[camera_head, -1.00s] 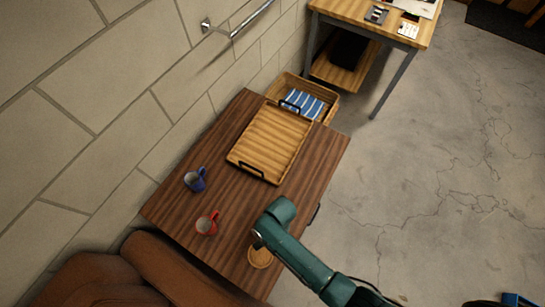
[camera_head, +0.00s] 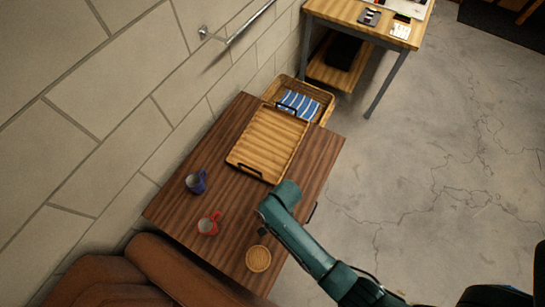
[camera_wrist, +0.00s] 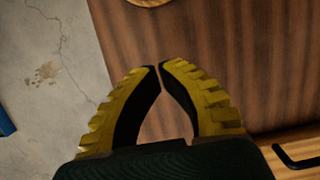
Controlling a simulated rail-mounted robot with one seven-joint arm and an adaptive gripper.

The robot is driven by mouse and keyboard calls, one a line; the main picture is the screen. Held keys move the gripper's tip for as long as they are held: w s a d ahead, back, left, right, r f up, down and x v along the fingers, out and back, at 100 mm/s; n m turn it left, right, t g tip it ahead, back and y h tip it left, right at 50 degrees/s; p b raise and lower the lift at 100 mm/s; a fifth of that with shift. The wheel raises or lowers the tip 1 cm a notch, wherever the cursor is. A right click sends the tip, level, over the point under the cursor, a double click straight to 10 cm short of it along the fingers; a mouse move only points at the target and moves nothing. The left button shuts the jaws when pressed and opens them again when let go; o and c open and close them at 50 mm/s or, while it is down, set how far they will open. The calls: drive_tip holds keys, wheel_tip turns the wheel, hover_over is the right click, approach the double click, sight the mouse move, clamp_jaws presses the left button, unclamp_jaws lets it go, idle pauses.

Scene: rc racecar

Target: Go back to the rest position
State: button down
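My gripper (camera_wrist: 159,67) shows in the wrist view with its two yellow-edged fingers brought together at the tips, with only a sliver between them. It is empty and above the edge of the dark wooden table (camera_wrist: 245,30). In the head view my green arm comes in from the lower right over the table's right edge, and my gripper is mostly hidden under it. A round wooden coaster (camera_head: 258,258) lies on the table just below my arm's end, apart from it. A bit of the coaster also shows at the top of the wrist view (camera_wrist: 150,2).
A brown sofa (camera_head: 175,268) is in front. Open concrete floor (camera_head: 425,150) lies to the right.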

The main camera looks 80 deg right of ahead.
drive_tip(key=v, duration=0.3)
drive_tip(key=shift+d+r, duration=0.1)
drive_tip(key=shift+r, duration=0.15)
